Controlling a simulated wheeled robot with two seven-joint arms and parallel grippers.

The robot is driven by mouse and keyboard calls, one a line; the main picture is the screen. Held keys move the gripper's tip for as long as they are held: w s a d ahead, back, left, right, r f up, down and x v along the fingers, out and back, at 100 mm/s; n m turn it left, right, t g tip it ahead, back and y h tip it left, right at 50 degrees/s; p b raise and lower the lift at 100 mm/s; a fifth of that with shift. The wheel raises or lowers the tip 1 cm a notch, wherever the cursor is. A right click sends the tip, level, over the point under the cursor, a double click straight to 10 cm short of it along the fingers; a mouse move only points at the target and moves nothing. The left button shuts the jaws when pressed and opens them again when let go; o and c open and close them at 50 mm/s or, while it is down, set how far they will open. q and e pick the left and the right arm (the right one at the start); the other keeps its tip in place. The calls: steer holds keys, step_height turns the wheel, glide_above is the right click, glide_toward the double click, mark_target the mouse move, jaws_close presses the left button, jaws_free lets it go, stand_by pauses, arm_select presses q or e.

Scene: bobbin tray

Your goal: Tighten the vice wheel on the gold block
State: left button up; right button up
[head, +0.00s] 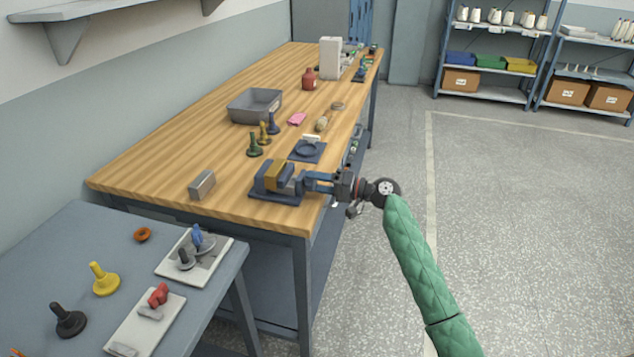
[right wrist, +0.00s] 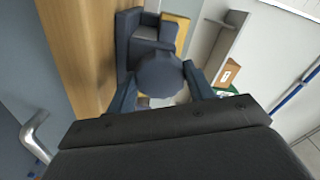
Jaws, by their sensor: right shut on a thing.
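The dark blue vice (head: 262,190) stands on the wooden bench near its front right corner. The gold block (head: 274,175) sits in the vice and also shows in part in the right wrist view (right wrist: 181,32). My right gripper (head: 316,182) reaches in from the right at the vice's wheel side. In the right wrist view, the round dark blue vice wheel (right wrist: 160,76) is between my right gripper's fingers (right wrist: 162,90), which are shut on it. In the head view the fingers largely hide the wheel. My left gripper is in neither view.
A grey metal block (head: 202,186) lies left of the vice. A lower grey table (head: 60,245) with knobs and plates stands front left.

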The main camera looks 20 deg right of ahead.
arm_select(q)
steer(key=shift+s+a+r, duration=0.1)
arm_select(e)
steer(key=shift+m, duration=0.3)
stand_by(1.2)
steer(key=o, duration=1)
steer(key=shift+c, duration=0.2)
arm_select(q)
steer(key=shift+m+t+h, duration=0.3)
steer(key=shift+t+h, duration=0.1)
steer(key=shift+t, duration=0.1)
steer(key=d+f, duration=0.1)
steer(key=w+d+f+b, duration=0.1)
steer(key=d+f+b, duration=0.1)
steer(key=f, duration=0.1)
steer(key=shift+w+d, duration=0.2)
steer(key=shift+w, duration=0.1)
arm_select(e)
steer(key=v, duration=0.7)
steer(key=shift+s+d, duration=0.2)
steer(key=shift+d, duration=0.15)
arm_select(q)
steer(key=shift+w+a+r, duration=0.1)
